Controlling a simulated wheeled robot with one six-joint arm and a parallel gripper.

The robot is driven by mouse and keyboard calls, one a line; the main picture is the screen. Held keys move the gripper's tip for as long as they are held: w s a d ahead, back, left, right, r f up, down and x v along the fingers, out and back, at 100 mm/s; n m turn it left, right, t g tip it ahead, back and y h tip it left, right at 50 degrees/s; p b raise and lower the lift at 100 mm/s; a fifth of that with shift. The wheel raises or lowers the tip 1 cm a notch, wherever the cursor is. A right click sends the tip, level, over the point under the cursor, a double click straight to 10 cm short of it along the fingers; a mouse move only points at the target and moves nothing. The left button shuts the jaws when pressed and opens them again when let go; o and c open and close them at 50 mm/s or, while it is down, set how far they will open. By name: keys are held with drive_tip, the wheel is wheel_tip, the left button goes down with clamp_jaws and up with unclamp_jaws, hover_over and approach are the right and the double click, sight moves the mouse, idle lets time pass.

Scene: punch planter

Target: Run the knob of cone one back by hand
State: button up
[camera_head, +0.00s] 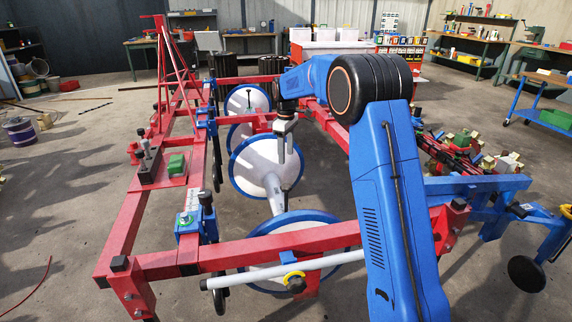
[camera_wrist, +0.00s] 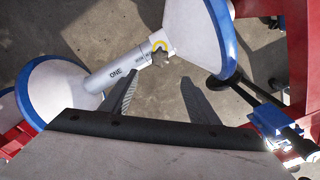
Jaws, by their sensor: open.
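In the wrist view a white tube marked ONE (camera_wrist: 117,73) runs between two white cones with blue rims, the left cone (camera_wrist: 58,85) and the right cone (camera_wrist: 193,30). A yellow ring (camera_wrist: 159,41) sits at the tube's right end, with a small dark grey knob (camera_wrist: 160,58) beside it. My gripper (camera_head: 282,152) is open and hangs above the cones in the head view, over a pale tube (camera_head: 278,198). I see no contact with the knob. The label on that tube is too small to read from the head.
A red frame (camera_head: 130,225) surrounds the row of cones. A nearer cone (camera_head: 290,224) has its own tube, yellow ring and dark knob (camera_head: 297,285). Blue clamps (camera_head: 190,222) sit on the left rail. Workbenches line the back. The floor at left is mostly open.

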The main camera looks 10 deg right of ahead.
drive_tip(key=shift+r, duration=1.3)
wheel_tip(320, 180, up, 17)
drive_tip(key=shift+r, duration=0.2)
